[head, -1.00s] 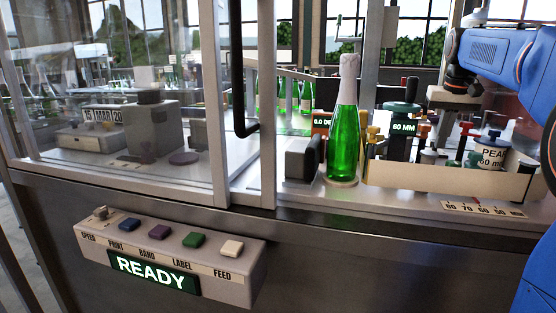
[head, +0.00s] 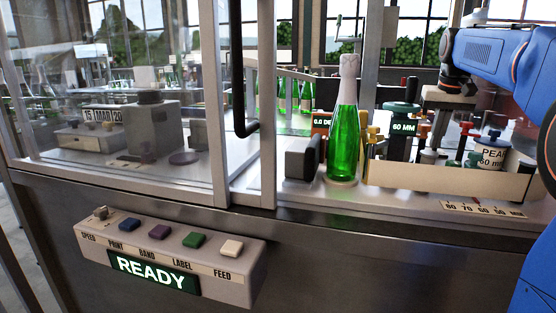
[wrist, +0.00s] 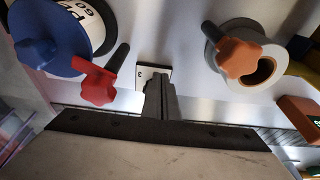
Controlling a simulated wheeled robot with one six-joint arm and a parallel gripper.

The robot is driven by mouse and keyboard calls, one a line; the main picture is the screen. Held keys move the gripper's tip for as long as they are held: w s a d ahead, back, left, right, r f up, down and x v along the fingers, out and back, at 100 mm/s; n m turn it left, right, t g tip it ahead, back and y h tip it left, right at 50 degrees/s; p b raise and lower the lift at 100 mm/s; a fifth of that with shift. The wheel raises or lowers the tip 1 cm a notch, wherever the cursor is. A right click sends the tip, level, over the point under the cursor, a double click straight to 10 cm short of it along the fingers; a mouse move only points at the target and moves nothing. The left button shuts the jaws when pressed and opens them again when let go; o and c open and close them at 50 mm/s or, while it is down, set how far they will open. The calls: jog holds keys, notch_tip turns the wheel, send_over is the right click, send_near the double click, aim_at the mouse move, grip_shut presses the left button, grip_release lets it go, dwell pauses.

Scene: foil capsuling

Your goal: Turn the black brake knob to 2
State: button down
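I cannot make out the black brake knob for certain in either view; my gripper may hide it. In the wrist view a small white plate (wrist: 143,73) with a dark mark, perhaps a 3, shows just beyond the fingers. My gripper (wrist: 160,92) points down at this plate, its two grey fingers close together. Whether they are pressed on each other or on something thin between them is hidden. In the head view my gripper's grey body (head: 450,98) is at the right, over the back of the machine deck, and its fingertips are hidden among the parts there.
A red star knob (wrist: 97,86) and a blue cap (wrist: 45,42) lie left of the fingers, an orange star knob (wrist: 240,58) right. In the head view a green bottle (head: 342,130) stands left of a pale low wall (head: 440,181). The button panel (head: 165,255) reads READY.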

jog(key=shift+a, duration=0.1)
jog(key=shift+s+a+r, duration=0.1)
jog(key=shift+s+a, duration=0.05)
jog(key=shift+s, duration=0.15)
jog(key=shift+w+v, duration=0.2)
jog(key=shift+v, duration=0.75)
jog(key=shift+w+v, duration=0.2)
jog(key=shift+v, duration=0.75)
jog(key=shift+w+v, duration=0.25)
jog(key=shift+v, duration=0.65)
jog(key=shift+d+r, duration=0.25)
jog(key=shift+s+d+f, duration=0.1)
jog(key=shift+d+f, duration=0.35)
jog(key=shift+f, duration=0.55)
jog(key=shift+d+f, duration=0.45)
jog(key=shift+f, duration=0.6)
jog(key=shift+d+f, duration=0.45)
jog(key=shift+f, duration=0.55)
jog(key=shift+w+a, duration=0.2)
jog(key=shift+a, duration=0.4)
jog(key=shift+w+a, duration=0.25)
jog(key=shift+a, duration=0.3)
